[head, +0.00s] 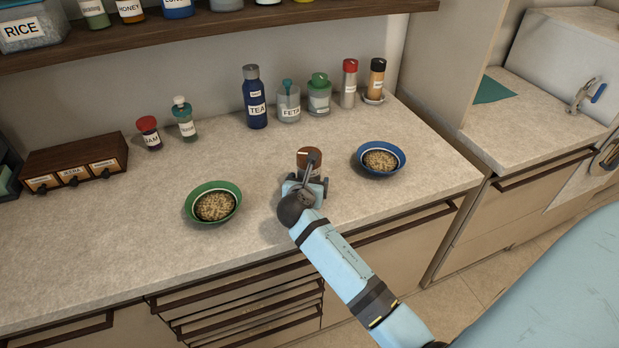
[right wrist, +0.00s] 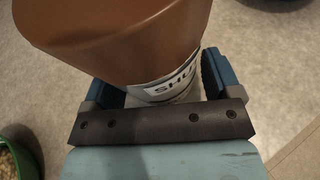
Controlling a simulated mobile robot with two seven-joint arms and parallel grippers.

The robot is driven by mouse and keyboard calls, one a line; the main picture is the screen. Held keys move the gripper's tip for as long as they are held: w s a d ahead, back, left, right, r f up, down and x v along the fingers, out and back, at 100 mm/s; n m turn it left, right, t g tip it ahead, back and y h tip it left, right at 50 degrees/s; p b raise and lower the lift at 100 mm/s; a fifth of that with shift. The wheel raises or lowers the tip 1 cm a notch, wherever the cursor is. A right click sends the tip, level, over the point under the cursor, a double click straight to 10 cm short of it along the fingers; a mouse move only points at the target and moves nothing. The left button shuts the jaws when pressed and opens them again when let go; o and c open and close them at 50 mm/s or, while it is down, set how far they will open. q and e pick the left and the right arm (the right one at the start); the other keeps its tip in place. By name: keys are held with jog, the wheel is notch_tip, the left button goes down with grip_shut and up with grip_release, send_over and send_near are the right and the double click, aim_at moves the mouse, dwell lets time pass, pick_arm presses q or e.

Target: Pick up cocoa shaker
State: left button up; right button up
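My right gripper (head: 305,178) is over the counter's front part, between the two bowls. A container with a brown lid (head: 309,155) stands between its fingers; the right wrist view shows its large brown lid (right wrist: 120,35) and a white label with the letters "SHU" partly visible. The fingers are spread to either side of it, but I cannot tell whether they press on it. No label reading cocoa is legible. A shaker with an orange and black body (head: 376,77) stands on a small saucer at the back right, its label unreadable. My left gripper is not in view.
A green bowl (head: 190,213) and a blue bowl (head: 400,165) flank the gripper. A tea bottle (head: 254,97), a feta jar (head: 289,102), a green-lidded jar (head: 319,95) and a red-topped shaker (head: 348,83) line the back. The counter's front left is clear.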

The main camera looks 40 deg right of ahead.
jog(key=c, duration=0.8)
jog(key=shift+c, duration=0.2)
